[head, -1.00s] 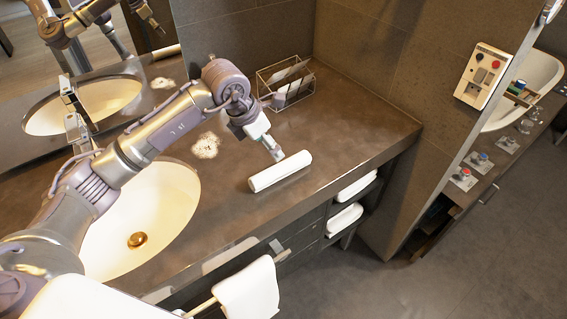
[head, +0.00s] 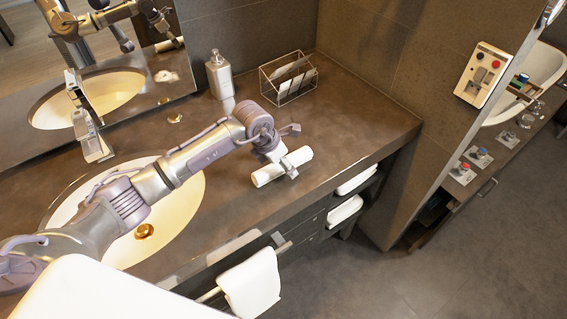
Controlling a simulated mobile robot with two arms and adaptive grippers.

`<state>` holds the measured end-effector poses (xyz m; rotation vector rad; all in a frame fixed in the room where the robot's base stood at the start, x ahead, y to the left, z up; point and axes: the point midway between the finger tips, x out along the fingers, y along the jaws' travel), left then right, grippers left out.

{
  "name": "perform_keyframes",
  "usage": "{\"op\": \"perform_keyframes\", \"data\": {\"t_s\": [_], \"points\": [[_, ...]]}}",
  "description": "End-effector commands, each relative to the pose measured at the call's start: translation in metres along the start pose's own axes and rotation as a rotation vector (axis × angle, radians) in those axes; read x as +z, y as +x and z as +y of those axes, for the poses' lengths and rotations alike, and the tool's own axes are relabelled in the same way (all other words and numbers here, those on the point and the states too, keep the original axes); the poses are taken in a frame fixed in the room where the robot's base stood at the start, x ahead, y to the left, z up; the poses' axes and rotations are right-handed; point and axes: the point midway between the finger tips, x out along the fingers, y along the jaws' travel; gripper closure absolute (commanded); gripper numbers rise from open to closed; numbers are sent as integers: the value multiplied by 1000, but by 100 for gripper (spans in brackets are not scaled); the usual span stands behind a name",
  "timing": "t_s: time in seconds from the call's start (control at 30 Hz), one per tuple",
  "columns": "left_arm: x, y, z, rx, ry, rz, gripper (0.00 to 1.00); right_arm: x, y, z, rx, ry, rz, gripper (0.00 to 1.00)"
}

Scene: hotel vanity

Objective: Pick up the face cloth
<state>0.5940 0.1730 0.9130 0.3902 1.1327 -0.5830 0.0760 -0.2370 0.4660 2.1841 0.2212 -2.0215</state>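A white rolled cloth (head: 265,176), which I take for the face cloth, lies on the dark counter right of the sink, close to the front edge. My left gripper (head: 284,164) is at the roll from above, with a finger across its middle on the near side. The far finger is hidden, so I cannot tell whether the gripper is open around the roll or shut on it. The roll looks at counter height; any gap under it cannot be made out. My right gripper is not in view.
A wire basket (head: 290,88) with pale items and a soap dispenser (head: 219,75) stand at the back. The sink (head: 182,200) and tap (head: 92,140) are left. A white towel (head: 251,283) hangs on the front rail. The counter right of the roll is clear.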

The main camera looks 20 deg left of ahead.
Motion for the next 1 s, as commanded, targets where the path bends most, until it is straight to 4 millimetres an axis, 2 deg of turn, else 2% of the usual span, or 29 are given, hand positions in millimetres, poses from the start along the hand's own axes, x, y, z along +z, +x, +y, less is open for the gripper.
{"op": "perform_keyframes", "data": {"t_s": [0.07,0.4,0.77,0.87,1.0], "points": [[0,0,0,0,0,0,23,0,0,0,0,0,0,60],[0,0,0,0,-1,0,80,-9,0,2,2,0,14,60],[2,-5,0,0,0,-2,81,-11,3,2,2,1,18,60],[6,-12,1,2,1,-3,81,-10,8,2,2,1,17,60],[15,-33,1,4,3,-6,81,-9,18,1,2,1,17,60]]}}
